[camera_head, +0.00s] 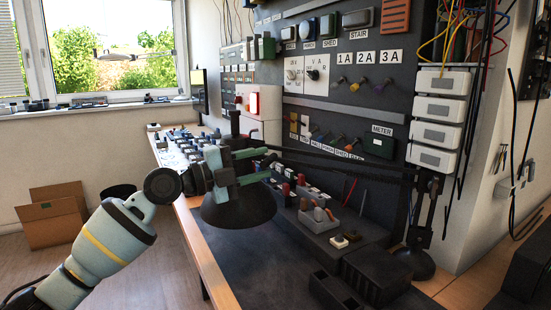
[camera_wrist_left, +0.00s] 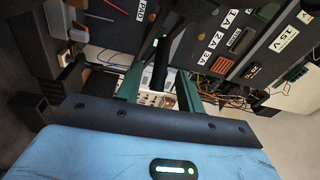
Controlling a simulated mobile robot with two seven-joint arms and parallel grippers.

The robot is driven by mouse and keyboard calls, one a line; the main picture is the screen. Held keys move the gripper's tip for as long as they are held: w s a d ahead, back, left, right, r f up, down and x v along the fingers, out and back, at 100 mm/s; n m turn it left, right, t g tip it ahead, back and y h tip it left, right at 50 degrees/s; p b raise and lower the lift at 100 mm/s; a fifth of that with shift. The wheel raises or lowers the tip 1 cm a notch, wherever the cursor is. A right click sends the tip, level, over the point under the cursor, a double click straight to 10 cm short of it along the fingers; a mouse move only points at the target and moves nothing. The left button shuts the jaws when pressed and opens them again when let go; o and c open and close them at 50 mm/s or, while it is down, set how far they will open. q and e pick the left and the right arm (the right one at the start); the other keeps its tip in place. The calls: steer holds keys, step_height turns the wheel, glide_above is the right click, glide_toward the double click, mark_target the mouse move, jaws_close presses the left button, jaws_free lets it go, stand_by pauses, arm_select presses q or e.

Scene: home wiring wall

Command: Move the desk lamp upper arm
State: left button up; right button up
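The black desk lamp stands at the right of the head view, with its round base (camera_head: 412,265) on the bench and its lower arm (camera_head: 424,212) upright. Its upper arm (camera_head: 345,163) runs nearly level leftward to the wide dark shade (camera_head: 238,210), which hangs over the bench edge. My left gripper (camera_head: 258,166) is at the shade end of the upper arm, its green fingers spread apart. In the left wrist view a dark lamp bar (camera_wrist_left: 160,65) lies between the fingers (camera_wrist_left: 160,90), with background showing beside it. Contact is not clear. My right gripper is not in view.
A dark wiring wall with switches, labels and a meter box (camera_head: 380,146) stands behind the lamp. A cardboard box (camera_head: 52,218) is on the floor at left.

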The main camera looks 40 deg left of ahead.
mark_target(273, 161)
arm_select(q)
steer(key=shift+p+x, duration=0.3)
steer(key=shift+x, duration=2)
jaws_close()
